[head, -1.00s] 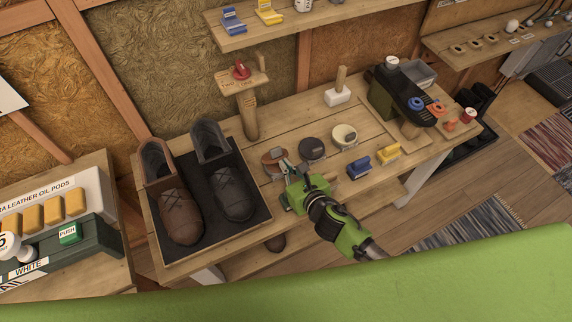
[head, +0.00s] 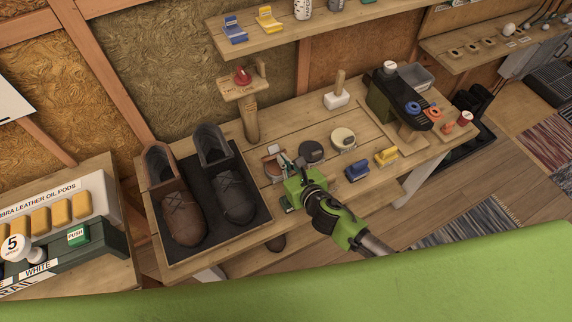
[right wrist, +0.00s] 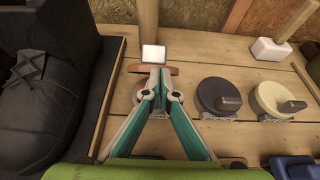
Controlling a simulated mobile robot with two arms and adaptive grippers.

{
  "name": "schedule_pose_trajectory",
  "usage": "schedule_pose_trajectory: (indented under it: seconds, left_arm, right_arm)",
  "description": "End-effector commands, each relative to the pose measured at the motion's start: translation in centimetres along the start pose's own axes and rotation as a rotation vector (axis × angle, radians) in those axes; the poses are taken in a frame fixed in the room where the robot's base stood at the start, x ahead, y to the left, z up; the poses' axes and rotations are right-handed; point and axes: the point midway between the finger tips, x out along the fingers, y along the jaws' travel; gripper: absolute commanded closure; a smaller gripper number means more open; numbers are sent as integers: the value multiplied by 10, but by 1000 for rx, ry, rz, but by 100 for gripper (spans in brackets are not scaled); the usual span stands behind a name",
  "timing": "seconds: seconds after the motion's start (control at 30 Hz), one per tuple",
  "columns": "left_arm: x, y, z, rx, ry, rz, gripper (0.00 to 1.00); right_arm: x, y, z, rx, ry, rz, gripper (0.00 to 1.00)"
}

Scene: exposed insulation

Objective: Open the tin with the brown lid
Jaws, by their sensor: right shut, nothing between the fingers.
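The tin with the brown lid (head: 273,165) stands on the wooden bench, right of the shoe tray. My right gripper (head: 286,161) reaches over it from the front and partly hides it. In the right wrist view the fingers (right wrist: 158,82) are shut with nothing between them, directly in front of the brown lid (right wrist: 137,69). A pale square piece (right wrist: 153,54) stands up just beyond the fingertips at the lid. Whether the fingers touch the lid, and whether it is raised, I cannot tell. My left gripper is not in view.
A dark-lidded tin (head: 311,153) and a cream-lidded tin (head: 343,139) stand to the right. Blue (head: 357,171) and yellow (head: 386,157) brushes lie near the front edge. A tray (head: 262,212) with dark and brown shoes is at left. A wooden post (head: 250,120) rises behind.

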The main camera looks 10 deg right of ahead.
Motion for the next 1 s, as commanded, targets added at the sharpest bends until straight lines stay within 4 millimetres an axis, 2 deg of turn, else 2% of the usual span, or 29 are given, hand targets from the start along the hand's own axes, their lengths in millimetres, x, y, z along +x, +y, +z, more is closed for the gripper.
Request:
schedule_pose_trajectory:
  seconds: [0.03, 0.1, 0.4, 0.67, 1.0]
  left_arm:
    - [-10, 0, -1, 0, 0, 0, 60]
    - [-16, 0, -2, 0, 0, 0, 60]
    - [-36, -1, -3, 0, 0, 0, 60]
    - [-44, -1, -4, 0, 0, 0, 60]
    - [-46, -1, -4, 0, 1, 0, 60]
  right_arm:
    - [0, 0, 10, -3, -1, 0, 100]
    - [3, 0, 16, -3, -1, 0, 100]
    - [20, 0, 39, -2, -1, 1, 100]
    - [38, 0, 54, -2, -1, 0, 100]
    - [59, 0, 63, -1, 0, 1, 100]
